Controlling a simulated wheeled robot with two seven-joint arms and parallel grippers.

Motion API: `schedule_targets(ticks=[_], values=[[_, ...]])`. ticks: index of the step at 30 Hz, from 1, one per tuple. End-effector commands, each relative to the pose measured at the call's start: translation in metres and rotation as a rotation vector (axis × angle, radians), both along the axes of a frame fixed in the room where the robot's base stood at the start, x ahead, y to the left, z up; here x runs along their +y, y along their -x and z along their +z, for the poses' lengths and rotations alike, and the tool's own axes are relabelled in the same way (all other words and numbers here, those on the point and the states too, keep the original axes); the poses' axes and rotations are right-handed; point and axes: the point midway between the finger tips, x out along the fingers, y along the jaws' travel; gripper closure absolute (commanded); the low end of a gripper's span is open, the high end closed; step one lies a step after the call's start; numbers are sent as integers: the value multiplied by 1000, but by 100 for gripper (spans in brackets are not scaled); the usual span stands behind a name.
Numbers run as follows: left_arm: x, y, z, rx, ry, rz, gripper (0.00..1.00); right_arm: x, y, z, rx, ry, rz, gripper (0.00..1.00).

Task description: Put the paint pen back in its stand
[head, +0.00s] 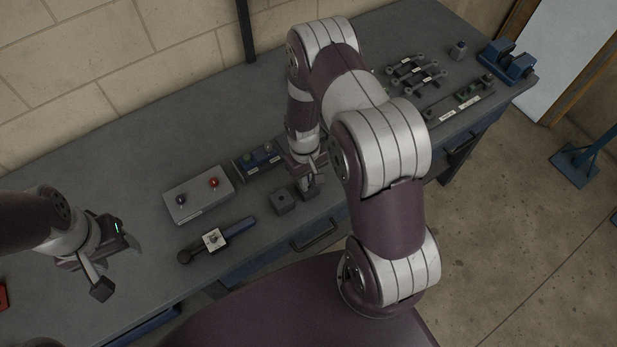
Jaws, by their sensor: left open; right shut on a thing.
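A small dark grey block with a hole in its top (282,201), which looks like the pen stand, sits on the bench near the front edge. My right gripper (311,188) is just right of the block, low over the bench. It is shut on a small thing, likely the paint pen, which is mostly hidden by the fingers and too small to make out. The hole in the block looks empty. My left gripper (118,268) is open and empty above the left part of the bench, well away from the block.
A grey box with blue and red knobs (198,194) and a dark tool with a white tag (213,240) lie left of the block. A blue fixture (258,160) stands behind. Rods (415,72) and a blue vise (508,62) are at the far right. The bench's back left is clear.

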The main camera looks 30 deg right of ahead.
Motion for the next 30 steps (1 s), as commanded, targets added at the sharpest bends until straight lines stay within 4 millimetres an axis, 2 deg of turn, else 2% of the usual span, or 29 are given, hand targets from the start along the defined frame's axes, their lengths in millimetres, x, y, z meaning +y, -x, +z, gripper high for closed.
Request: schedule_targets(ticks=[10, 23, 30], values=[[0, 0, -1, 0, 0, 0, 44, 0, 0, -1, 0, 0, 0, 100], [0, 0, -11, 0, 0, 0, 44, 0, 0, -14, -1, 0, 0, 100], [0, 0, -10, 0, 0, 0, 44, 0, 0, -13, -1, 0, 0, 100]])
